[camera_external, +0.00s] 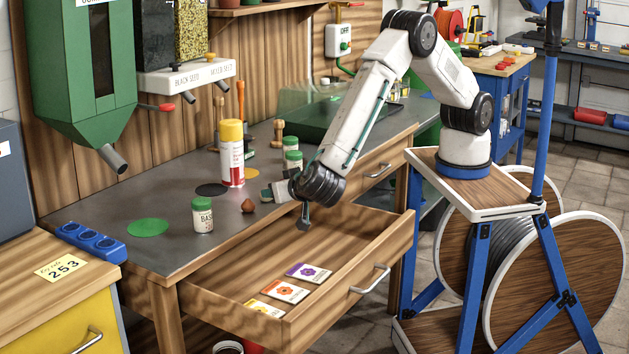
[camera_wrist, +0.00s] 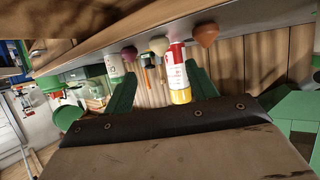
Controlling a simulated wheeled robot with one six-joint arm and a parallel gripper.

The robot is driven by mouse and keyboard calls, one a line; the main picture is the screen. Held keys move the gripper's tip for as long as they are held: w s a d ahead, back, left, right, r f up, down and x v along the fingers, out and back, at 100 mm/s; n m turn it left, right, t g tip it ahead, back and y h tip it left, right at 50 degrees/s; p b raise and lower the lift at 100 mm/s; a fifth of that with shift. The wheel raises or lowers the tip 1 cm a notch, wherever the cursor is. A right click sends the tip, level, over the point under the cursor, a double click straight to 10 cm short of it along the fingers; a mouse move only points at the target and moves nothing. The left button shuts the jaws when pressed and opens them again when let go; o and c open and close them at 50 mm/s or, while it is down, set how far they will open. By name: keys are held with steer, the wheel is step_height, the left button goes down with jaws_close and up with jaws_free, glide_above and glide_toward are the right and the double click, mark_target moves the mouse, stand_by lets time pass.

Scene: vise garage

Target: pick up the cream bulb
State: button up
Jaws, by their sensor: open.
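The cream bulb (camera_wrist: 159,45) shows in the wrist view on the grey bench top, between a purple bulb (camera_wrist: 129,53) and a brown bulb (camera_wrist: 205,34). My gripper (camera_wrist: 159,72) has its two green fingers spread apart with nothing held between them. The cream bulb appears ahead of the gap between the fingertips, apart from them. In the external view my gripper (camera_external: 272,192) is low over the bench, right of the brown bulb (camera_external: 247,206). I cannot make out the cream bulb there; my gripper may hide it.
A red, white and yellow spray can (camera_external: 231,155) stands behind my gripper. An open drawer (camera_external: 225,308) with seed packets juts out below the bench edge.

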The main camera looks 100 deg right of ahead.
mark_target(270, 203)
steer(key=x, duration=0.3)
steer(key=f+x, duration=0.1)
steer(key=x, duration=0.3)
steer(key=shift+d+f, duration=0.1)
steer(key=c, duration=1.1)
